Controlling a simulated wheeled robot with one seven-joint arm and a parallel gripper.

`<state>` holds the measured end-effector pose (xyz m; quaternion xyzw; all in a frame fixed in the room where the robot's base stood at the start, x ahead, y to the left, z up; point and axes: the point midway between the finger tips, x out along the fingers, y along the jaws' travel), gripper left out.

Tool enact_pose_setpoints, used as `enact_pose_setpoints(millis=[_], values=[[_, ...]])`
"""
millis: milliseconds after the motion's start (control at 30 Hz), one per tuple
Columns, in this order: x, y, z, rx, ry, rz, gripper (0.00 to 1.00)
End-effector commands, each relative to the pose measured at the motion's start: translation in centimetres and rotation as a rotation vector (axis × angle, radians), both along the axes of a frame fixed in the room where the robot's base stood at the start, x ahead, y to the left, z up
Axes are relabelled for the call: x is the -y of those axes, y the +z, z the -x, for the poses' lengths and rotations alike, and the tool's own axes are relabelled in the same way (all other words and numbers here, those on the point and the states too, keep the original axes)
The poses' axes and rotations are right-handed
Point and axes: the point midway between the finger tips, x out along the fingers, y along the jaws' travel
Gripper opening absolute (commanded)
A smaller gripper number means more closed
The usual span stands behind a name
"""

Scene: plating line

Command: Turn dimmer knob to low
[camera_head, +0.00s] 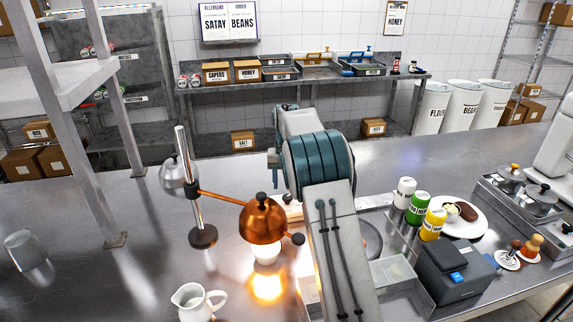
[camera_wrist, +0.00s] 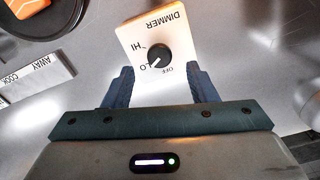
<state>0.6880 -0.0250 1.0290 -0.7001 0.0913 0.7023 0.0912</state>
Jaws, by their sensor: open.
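In the head view my arm hides the gripper, and I cannot make out the dimmer there.
A copper heat lamp (camera_head: 264,218) glows left of my arm, with a white pitcher (camera_head: 196,300) in front. White, green and yellow bottles (camera_head: 418,207) and a dark box (camera_head: 456,272) stand to the right. A label strip (camera_wrist: 35,78) lies left in the wrist view.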

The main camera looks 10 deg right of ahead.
Motion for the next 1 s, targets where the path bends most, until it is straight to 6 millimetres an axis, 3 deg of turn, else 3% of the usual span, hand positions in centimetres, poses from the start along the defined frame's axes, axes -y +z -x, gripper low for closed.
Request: enact_pose_setpoints(millis=[200, 400, 1000], values=[[0.2, 5.1, 0.0, 0.002, -0.004, 0.000, 0.52], [0.3, 8.2, 0.0, -0.001, -0.006, 0.000, 0.52], [0.4, 9.9, 0.8, 0.005, -0.003, -0.004, 0.52]])
